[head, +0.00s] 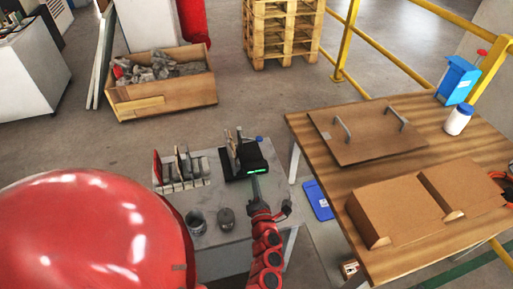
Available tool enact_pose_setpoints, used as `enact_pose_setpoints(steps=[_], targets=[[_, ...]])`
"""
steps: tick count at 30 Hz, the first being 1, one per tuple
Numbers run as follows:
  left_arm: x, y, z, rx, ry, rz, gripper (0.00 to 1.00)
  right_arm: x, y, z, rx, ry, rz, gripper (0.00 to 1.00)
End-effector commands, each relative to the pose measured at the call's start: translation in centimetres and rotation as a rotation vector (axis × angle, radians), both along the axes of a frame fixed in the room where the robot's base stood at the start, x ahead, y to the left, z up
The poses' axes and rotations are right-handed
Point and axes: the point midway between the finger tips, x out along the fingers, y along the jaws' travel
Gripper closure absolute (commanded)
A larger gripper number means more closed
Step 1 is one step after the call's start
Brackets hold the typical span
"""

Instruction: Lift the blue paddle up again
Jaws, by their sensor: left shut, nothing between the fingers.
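A small black device (240,166) with a lit green strip stands on the grey table. A small blue piece (259,139) shows at its back right edge; it may be the blue paddle, but it is too small to be sure. Thin upright plates stand at the device's back. My left gripper (256,186) is shut and empty, just in front of the device's green strip, pointing away from me. I cannot tell whether its tip touches the device. The gripper is apart from the blue piece. My right gripper is not in view.
The grey table (212,236) also holds a rack of tiles (182,170), a dark cup (195,221) and a dark round object (226,217). A wooden table (290,120) with cardboard boxes (390,208) stands close on the right. A blue bin (319,202) lies between the tables.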

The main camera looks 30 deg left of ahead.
Motion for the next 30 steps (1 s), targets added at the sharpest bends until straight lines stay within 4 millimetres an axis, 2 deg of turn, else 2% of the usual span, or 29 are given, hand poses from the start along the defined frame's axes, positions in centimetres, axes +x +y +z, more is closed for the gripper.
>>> enact_pose_setpoints(steps=[9,14,27,30], targets=[[0.1,0.0,0.0,-0.001,0.000,0.000,1.00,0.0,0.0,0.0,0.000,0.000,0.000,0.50],[1.0,0.9,0.2,0.000,0.000,-0.001,1.00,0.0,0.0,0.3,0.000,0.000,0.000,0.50],[7.4,7.1,0.7,0.005,0.002,0.000,1.00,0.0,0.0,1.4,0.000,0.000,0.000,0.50],[9.0,7.0,1.5,0.003,-0.002,-0.002,1.00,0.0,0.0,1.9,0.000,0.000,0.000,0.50]])
